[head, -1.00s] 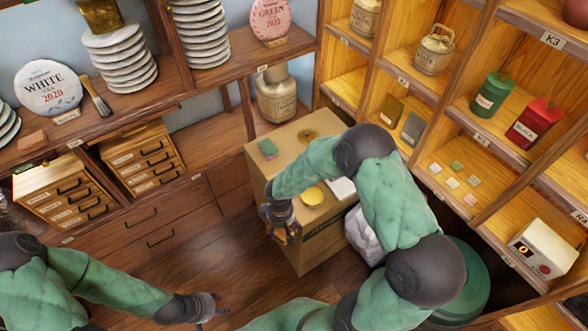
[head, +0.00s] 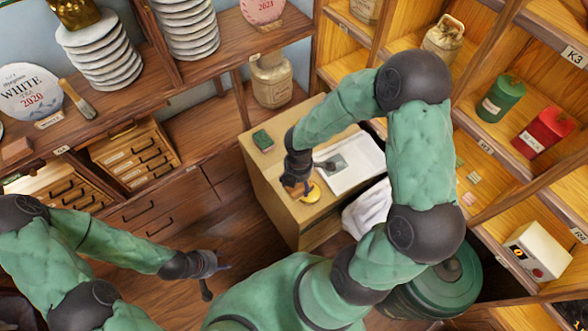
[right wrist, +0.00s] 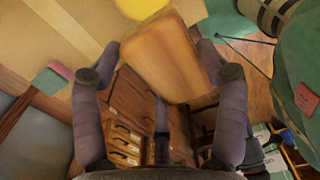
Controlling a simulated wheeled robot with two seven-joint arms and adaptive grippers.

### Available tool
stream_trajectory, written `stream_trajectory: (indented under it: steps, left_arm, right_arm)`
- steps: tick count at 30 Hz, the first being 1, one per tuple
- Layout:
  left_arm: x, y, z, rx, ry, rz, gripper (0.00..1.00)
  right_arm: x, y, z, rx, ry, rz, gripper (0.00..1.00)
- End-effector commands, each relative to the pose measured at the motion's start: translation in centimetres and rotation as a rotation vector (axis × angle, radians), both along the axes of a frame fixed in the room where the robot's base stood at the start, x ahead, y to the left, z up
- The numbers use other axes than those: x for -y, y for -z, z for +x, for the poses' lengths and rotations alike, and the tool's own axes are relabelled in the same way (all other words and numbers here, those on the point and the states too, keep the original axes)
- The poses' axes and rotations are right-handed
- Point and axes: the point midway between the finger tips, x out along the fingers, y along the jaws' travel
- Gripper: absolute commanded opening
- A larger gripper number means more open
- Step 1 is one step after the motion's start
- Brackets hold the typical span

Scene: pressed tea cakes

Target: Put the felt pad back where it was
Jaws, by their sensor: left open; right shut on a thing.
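My right gripper (head: 297,182) is shut on a tan-brown slab (head: 292,191), held above the front part of the cardboard box top (head: 262,172). In the right wrist view the slab (right wrist: 165,62) is tilted between both fingers of the gripper (right wrist: 158,50). It may be the felt pad; I cannot tell for certain. A yellow disc (head: 312,194) lies on the box just beside the gripper. A green block (head: 262,139) lies at the box's far left corner and shows its pink side in the wrist view (right wrist: 50,82). My left gripper (head: 215,269) is open and empty over the floor.
A white tray (head: 362,174) with a grey square (head: 333,162) lies on the box, partly behind my right arm. A white cloth (head: 366,210) hangs beside the box. A green round bin (head: 447,285) and shelving stand to the right. Drawer cabinets (head: 135,155) line the left.

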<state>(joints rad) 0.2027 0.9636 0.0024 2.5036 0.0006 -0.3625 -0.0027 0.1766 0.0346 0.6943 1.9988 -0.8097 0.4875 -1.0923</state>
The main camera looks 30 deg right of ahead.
Motion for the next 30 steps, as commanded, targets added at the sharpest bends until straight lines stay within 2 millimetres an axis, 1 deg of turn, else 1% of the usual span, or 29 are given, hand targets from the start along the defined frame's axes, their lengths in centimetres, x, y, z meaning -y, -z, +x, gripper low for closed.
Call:
stream_trajectory:
  steps: [1, 9, 12, 15, 18, 23, 26, 27, 30]
  left_arm:
    - [0.0, 0.5, 0.0, 0.000, 0.000, 0.000, 0.43]
    - [0.0, 1.7, 0.0, 0.000, 0.000, 0.000, 0.43]
    - [0.0, 2.5, 0.0, 0.000, 0.000, 0.000, 0.43]
    - [0.0, 3.0, 0.0, 0.000, 0.000, 0.000, 0.43]
    - [0.0, 3.3, 0.0, 0.000, 0.000, 0.000, 0.43]
    - [0.0, 3.4, 0.0, 0.000, 0.000, 0.000, 0.43]
    - [0.0, 3.7, 0.0, 0.000, 0.000, 0.000, 0.43]
    - [0.0, 3.9, 0.0, 0.000, 0.000, 0.000, 0.43]
    - [0.0, 4.9, 0.0, 0.000, 0.000, 0.000, 0.43]
  right_arm:
    - [0.4, 0.8, 1.1, -0.001, 0.004, 0.001, 0.47]
    - [2.6, 3.4, 6.4, 0.000, 0.006, 0.001, 0.47]
    - [3.1, 5.4, 7.6, -0.003, 0.004, 0.001, 0.47]
    - [3.5, 6.7, 8.8, -0.001, 0.004, 0.000, 0.47]
    - [3.8, 7.6, 9.5, -0.001, 0.004, 0.000, 0.47]
    - [4.0, 8.1, 10.0, -0.001, 0.004, 0.000, 0.47]
    - [4.2, 8.8, 10.4, -0.001, 0.005, 0.001, 0.47]
    - [4.3, 9.3, 10.7, -0.002, 0.004, 0.001, 0.47]
    - [4.3, 11.0, 10.6, -0.002, 0.003, 0.001, 0.47]
